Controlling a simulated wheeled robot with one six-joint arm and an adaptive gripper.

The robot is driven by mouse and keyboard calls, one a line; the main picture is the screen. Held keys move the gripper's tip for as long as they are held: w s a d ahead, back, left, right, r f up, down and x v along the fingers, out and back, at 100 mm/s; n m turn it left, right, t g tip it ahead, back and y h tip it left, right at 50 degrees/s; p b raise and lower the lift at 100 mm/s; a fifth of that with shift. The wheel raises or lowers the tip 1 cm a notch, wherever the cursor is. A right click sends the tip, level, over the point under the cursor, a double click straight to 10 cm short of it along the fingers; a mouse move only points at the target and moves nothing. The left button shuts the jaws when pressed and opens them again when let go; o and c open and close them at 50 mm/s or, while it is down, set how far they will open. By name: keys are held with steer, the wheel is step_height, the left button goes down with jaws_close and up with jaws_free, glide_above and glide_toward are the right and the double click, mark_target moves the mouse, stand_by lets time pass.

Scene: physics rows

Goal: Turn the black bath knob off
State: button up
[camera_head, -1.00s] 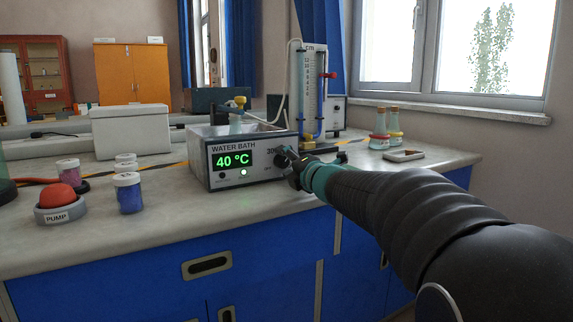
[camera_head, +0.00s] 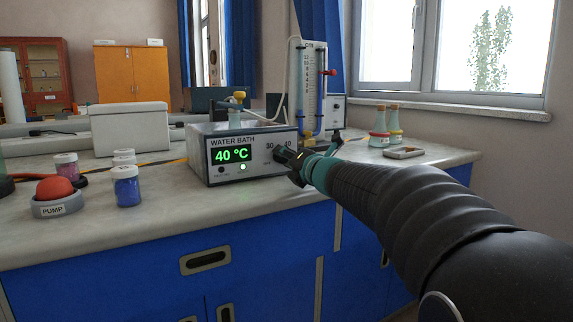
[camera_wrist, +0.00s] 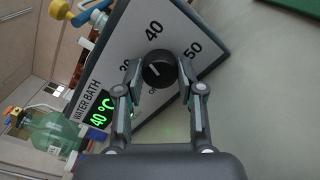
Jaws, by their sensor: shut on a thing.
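The water bath (camera_head: 245,152) is a grey box on the bench; its display reads 40 °C in green and a green light glows below it. Its black knob (camera_wrist: 159,69) shows in the wrist view, with a small light mark on its face and the labels 30, 40, 50 and one partly hidden around it. My gripper (camera_wrist: 160,74) has one finger on each side of the knob and is shut on it. In the head view my gripper (camera_head: 284,155) is at the panel's right part and hides most of the knob.
A red pump button (camera_head: 56,188) and several jars, one blue (camera_head: 127,190), stand to the left. A tall scaled tube stand (camera_head: 312,90) is behind the bath. Flasks (camera_head: 380,128) and a phone-like slab (camera_head: 403,153) lie to the right.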

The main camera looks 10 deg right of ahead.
steer(key=n+b, duration=0.1)
steer(key=n, duration=0.2)
steer(key=shift+n, duration=0.4)
steer(key=n, duration=0.4)
steer(key=shift+n+b, duration=0.3)
steer(key=shift+b, duration=0.1)
steer(key=n, duration=0.8)
steer(key=shift+a, duration=0.1)
steer(key=n, duration=0.5)
steer(key=shift+n, duration=0.3)
steer(key=n, duration=0.5)
steer(key=shift+n, duration=0.4)
steer(key=o, duration=1.1)
steer(key=shift+o, duration=0.2)
